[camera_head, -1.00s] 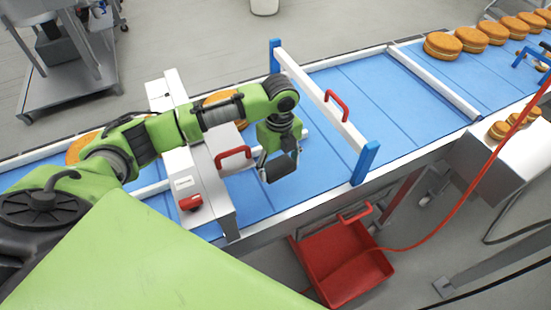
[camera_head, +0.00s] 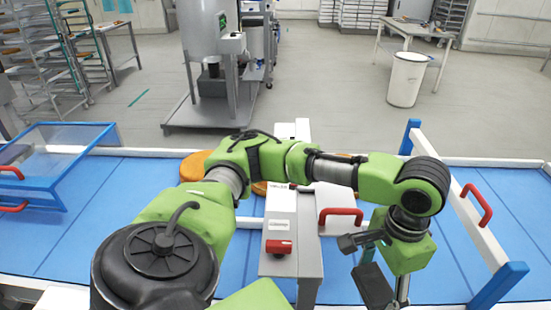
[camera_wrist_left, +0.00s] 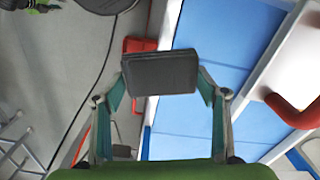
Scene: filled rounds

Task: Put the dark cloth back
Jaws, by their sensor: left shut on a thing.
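The dark cloth (camera_head: 372,285) shows as a flat, dark grey, folded rectangle near the bottom of the head view. In the left wrist view the cloth (camera_wrist_left: 160,72) spans between my two fingertips. My left gripper (camera_head: 384,272) is shut on it and holds it in front of the blue belt, in the space between the white box station and the white bar with blue posts. I cannot tell its exact height over the belt. My right gripper is in neither view.
A blue conveyor belt (camera_head: 62,250) runs across. The white box station (camera_head: 292,230) has a red handle (camera_head: 340,212). The white bar (camera_head: 478,225) stands to the right. A clear blue-framed guard (camera_head: 60,165) is at left. A red tray (camera_wrist_left: 138,45) shows in the wrist view.

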